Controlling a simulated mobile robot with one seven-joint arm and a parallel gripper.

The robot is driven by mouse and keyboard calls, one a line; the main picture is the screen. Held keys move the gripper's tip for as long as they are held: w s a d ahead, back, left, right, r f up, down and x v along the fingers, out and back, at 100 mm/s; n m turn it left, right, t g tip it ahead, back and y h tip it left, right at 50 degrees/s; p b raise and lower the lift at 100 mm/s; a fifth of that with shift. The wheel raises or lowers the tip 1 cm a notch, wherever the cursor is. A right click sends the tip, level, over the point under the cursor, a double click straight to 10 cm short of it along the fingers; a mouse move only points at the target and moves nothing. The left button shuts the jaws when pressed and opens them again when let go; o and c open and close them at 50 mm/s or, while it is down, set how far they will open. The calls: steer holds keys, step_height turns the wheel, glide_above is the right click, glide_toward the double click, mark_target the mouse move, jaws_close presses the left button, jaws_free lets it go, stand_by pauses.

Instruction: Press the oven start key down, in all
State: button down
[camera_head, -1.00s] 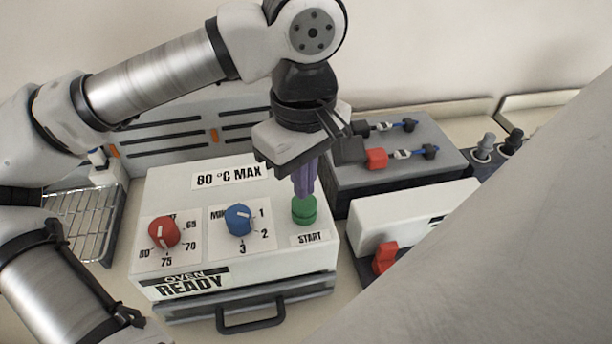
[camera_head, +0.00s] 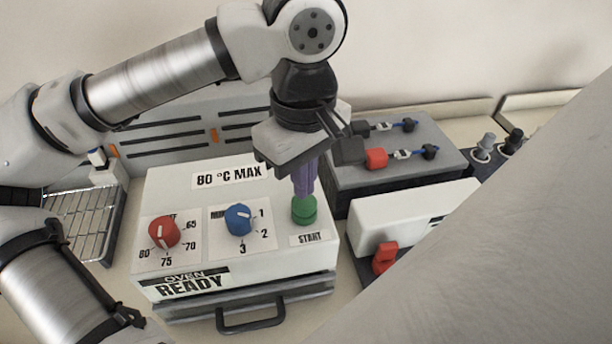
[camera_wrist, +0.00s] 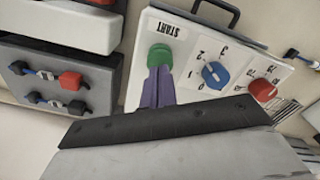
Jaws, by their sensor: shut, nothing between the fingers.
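The oven start key is a green round button (camera_head: 304,210) on the white oven box (camera_head: 185,200), just above its START label. It also shows in the wrist view (camera_wrist: 160,55). My gripper (camera_head: 304,194) points down with its purple fingers shut and empty. The fingertips are at the top of the green key and appear to touch it; any small gap is hidden by the angle. In the wrist view the purple fingers reach the key's edge. The oven's front label reads OVEN READY.
A red knob (camera_head: 164,233) and a blue knob (camera_head: 239,220) stand left of the key. A grey unit with a red block (camera_head: 376,158) stands behind right. A white unit with a red switch (camera_head: 385,258) is at the right. A wire rack (camera_head: 85,222) lies at the left.

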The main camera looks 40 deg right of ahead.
mark_target(304, 202)
steer(key=shift+f, duration=0.1)
stand_by(0.5)
steer(key=shift+f+b, duration=0.8)
steer(key=shift+b, duration=0.05)
steer(key=shift+f, duration=0.2)
steer(key=shift+r, duration=0.1)
steer(key=shift+r+p, duration=1.8)
steer(key=shift+r, duration=0.95)
steer(key=shift+f, duration=0.1)
